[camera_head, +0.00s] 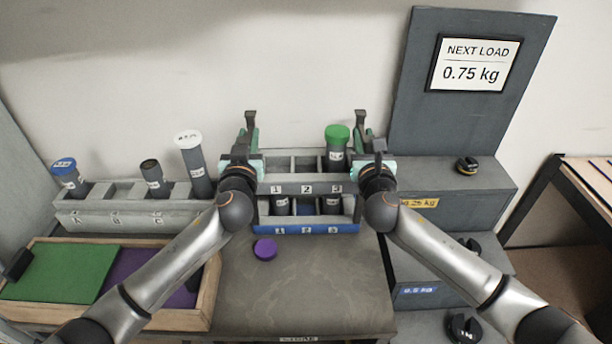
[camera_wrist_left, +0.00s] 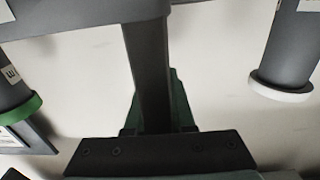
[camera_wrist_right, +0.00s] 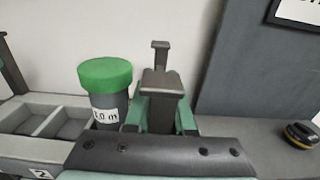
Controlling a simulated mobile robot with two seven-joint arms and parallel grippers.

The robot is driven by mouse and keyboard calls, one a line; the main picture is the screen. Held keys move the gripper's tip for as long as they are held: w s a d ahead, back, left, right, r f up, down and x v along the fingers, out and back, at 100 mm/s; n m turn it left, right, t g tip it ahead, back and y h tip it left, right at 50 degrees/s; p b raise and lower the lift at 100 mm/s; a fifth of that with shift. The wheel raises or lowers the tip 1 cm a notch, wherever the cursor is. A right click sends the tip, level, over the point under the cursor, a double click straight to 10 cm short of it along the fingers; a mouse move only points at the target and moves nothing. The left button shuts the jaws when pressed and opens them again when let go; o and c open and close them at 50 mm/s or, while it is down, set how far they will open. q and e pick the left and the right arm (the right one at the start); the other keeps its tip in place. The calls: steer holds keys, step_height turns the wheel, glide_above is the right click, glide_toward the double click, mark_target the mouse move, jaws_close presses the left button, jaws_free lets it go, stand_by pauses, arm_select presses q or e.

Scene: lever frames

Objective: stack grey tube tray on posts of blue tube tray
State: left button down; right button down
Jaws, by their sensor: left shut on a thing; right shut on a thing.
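The grey tube tray (camera_head: 290,189) is level, directly above the blue tube tray (camera_head: 345,228). A green-capped tube (camera_head: 337,148) stands in its compartment 3; it also shows in the right wrist view (camera_wrist_right: 106,90). My left gripper (camera_head: 246,145) is shut on the grey tray's left upright (camera_wrist_left: 150,70), and my right gripper (camera_head: 367,145) is shut on its right upright (camera_wrist_right: 160,105). In the blue tray, dark tubes show at 1 (camera_head: 281,207) and 3 (camera_head: 332,206). I cannot tell whether the grey tray touches the blue tray's posts.
A grey rack (camera_head: 125,212) at left holds tubes with blue, black and white caps. A purple cap (camera_head: 265,249) lies on the bench in front. A wooden-framed tray (camera_head: 200,318) with green and purple mats lies at front left. Grey stepped shelves (camera_head: 460,210) with dark weights stand at right.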

arm_select(q)
steer(key=c, duration=1.2)
jaws_free()
steer(key=shift+a+f, duration=0.1)
steer(key=shift+a, duration=0.1)
arm_select(e)
steer(key=c, duration=1.2)
jaws_free()
steer(key=shift+d+f, duration=0.1)
steer(key=shift+d, duration=0.05)
arm_select(q)
steer(key=o, duration=0.4)
steer(key=shift+d, duration=0.1)
arm_select(e)
steer(key=o, duration=0.4)
arm_select(q)
steer(key=shift+o, duration=0.2)
arm_select(e)
steer(key=shift+o, duration=0.2)
